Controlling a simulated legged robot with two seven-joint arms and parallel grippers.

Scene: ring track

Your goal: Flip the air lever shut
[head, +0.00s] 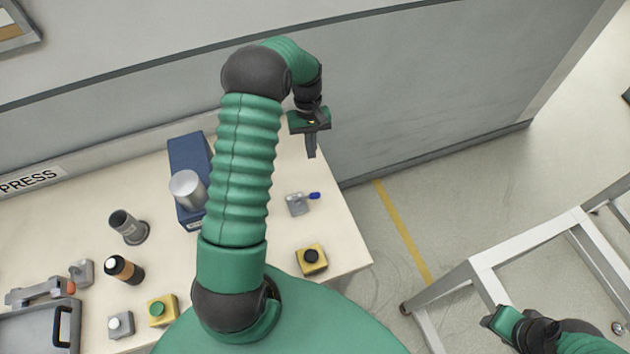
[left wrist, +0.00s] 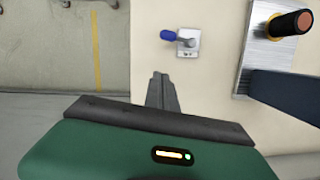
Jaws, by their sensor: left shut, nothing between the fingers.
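The air lever (head: 297,205) is a small grey block with a blue-tipped handle near the right end of the cream bench. In the head view the blue tip points right. In the left wrist view the lever (left wrist: 187,43) sits just beyond the fingertips, its blue tip pointing left. My left gripper (head: 311,153) is shut and empty, above the bench's far right corner, apart from the lever. Its closed fingers also show in the left wrist view (left wrist: 161,78). My right gripper (head: 493,319) is at the lower right, away from the bench; its finger opening is unclear.
A blue press (head: 188,150) with a silver cylinder stands left of the lever, partly behind my left arm. A yellow box with a black button (head: 311,259) is nearer. A grey cup (head: 127,227) and dark bottle (head: 124,269) stand left. A grey wall (head: 430,90) backs the bench.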

